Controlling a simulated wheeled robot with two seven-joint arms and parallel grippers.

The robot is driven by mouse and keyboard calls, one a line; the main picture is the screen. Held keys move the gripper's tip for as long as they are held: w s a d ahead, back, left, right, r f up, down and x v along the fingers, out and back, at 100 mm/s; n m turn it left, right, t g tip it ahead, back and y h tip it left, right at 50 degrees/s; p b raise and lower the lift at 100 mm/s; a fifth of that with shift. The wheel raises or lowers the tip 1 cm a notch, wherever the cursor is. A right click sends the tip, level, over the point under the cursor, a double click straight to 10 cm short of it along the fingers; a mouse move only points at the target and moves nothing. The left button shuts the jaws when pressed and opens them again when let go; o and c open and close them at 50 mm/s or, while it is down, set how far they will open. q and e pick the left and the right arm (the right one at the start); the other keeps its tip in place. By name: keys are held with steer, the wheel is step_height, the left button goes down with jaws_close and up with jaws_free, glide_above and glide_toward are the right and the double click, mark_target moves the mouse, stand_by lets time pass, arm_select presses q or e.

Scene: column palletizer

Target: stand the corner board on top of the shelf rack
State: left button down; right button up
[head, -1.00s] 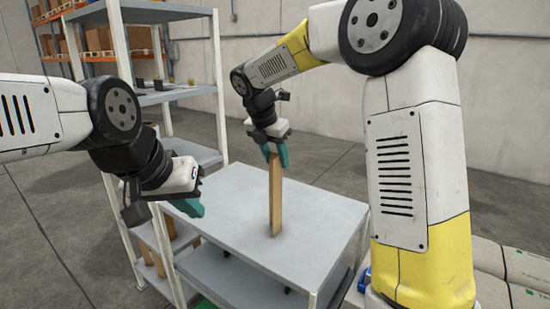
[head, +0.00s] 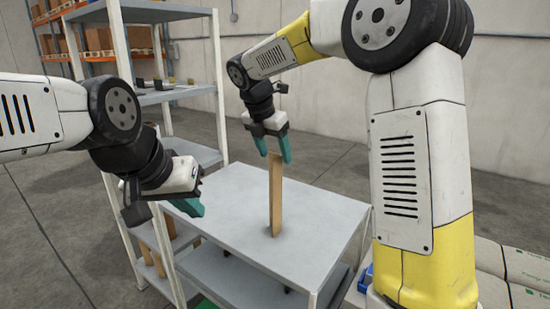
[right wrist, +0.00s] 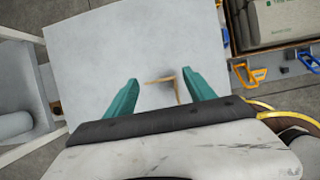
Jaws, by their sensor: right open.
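The corner board (head: 276,200) is a tall brown L-section piece. It stands upright on the grey top of the shelf rack (head: 320,215). In the right wrist view its L-shaped top edge (right wrist: 165,80) shows between the fingers. My right gripper (head: 273,150) is open, its teal fingers around and just above the board's top end, apart from it. It also shows in the right wrist view (right wrist: 160,95). My left gripper (head: 190,206) hangs at the left by the rack's left edge, with no board in it; its finger gap is not clear.
A taller shelf unit (head: 175,97) with small items stands behind and left of the rack. Wrapped sacks (head: 520,268) lie at the lower right. Blue and orange clamps (right wrist: 250,73) show beside the rack top. The rack top around the board is clear.

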steer(key=v, duration=0.9)
steer(key=s+d+f+m+y, duration=0.1)
steer(key=s+d+m+y, duration=0.2)
steer(key=s+d+m, duration=0.95)
steer(key=s+d+f+m+t+y, duration=0.1)
steer(key=s+d+f+m+t, duration=0.1)
steer(key=s+f+m, duration=0.5)
steer(key=s+d+m, duration=0.1)
steer(key=s+m, duration=0.3)
steer(key=m, duration=0.4)
steer(key=shift+s+m+t+y, duration=0.15)
steer(key=shift+m+t+y, duration=0.15)
steer(key=shift+m+y, duration=0.1)
